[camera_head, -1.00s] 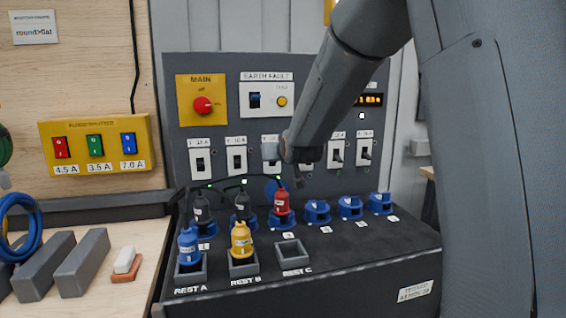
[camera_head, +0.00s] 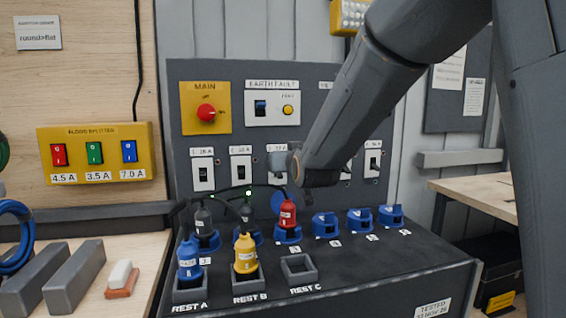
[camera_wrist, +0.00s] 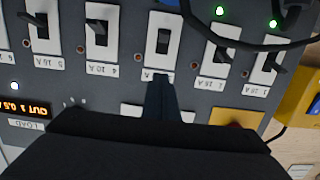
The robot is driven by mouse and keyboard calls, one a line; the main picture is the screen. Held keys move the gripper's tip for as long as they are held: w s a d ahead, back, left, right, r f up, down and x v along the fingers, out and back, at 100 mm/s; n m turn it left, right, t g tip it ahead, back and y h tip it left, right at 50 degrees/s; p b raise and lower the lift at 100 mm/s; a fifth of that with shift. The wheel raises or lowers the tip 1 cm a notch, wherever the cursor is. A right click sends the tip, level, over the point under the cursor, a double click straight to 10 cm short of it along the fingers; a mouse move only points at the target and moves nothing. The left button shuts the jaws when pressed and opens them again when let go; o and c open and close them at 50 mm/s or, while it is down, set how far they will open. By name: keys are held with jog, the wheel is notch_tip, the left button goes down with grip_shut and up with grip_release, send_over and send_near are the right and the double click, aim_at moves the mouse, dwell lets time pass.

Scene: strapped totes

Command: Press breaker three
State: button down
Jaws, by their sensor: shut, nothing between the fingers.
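Breaker three is the middle switch (camera_wrist: 163,42) in the wrist view, a dark toggle in a white plate. The wrist view is upside down to the panel, so its label lies below it. My gripper (camera_wrist: 161,88) is shut and empty, its tips over the label edge of that plate. Whether they touch it I cannot tell.
Breaker two (camera_wrist: 221,45) and breaker four (camera_wrist: 101,25) flank it closely. A black cable (camera_wrist: 215,35) hangs in front of the panel. Blue, yellow and red plugs stand on the bench below, with the red plug (camera_head: 288,213) under my wrist. Green lamps (camera_wrist: 219,10) are lit.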

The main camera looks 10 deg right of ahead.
jog(key=s+d+f+b, duration=0.1)
jog(key=s, duration=0.8)
jog(key=shift+s+d+f, duration=0.15)
jog(key=shift+s+f, duration=0.1)
jog(key=shift+s, duration=0.1)
